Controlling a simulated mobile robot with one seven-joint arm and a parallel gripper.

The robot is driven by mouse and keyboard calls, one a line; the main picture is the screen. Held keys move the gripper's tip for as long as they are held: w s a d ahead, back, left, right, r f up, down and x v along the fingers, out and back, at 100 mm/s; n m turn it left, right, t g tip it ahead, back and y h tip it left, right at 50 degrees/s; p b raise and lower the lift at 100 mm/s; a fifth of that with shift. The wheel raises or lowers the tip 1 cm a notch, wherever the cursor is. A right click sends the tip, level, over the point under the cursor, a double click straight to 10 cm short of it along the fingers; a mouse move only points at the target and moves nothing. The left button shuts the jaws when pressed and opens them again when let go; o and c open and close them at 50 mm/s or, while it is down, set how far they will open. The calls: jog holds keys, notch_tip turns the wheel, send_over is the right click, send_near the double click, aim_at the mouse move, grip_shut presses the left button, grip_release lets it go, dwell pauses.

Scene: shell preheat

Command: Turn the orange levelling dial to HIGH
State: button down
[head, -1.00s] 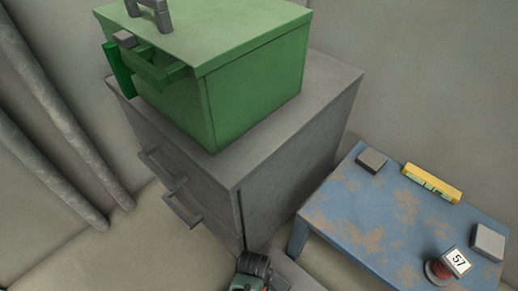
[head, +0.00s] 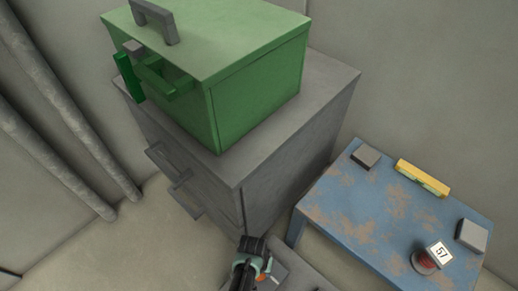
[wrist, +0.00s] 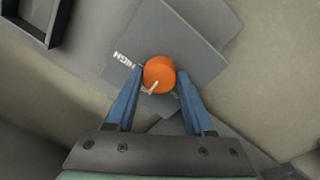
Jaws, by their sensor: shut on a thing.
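The orange dial (wrist: 159,72) is between the blue fingers of my gripper (wrist: 158,92) in the wrist view, and the gripper is shut on it. A pale pointer mark (wrist: 153,87) on the dial points down and slightly left in that view. The HIGH label (wrist: 124,58) is on the grey plate (wrist: 190,40), up and left of the dial, so the pointer is not at it. In the head view the gripper is at the bottom, with a small orange patch of the dial (head: 262,277) beside it. The fingers partly cover the dial there.
A grey drawer cabinet (head: 225,200) bears a green box (head: 255,105) close behind my gripper. A worn blue table (head: 350,215) on the right holds grey blocks, a yellow level (head: 422,177) and a red spool-like thing tagged 57 (head: 425,263).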

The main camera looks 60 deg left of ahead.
jog(key=m, duration=0.3)
jog(key=shift+m, duration=0.4)
jog(key=m, duration=0.3)
jog(key=shift+m, duration=0.3)
jog(key=m, duration=0.6)
jog(key=shift+w+m+g+p, duration=0.1)
jog(key=shift+m+g+p, duration=0.2)
jog(key=shift+g, duration=0.1)
jog(key=shift+c, duration=1.4)
grip_release()
jog(key=shift+r, duration=0.1)
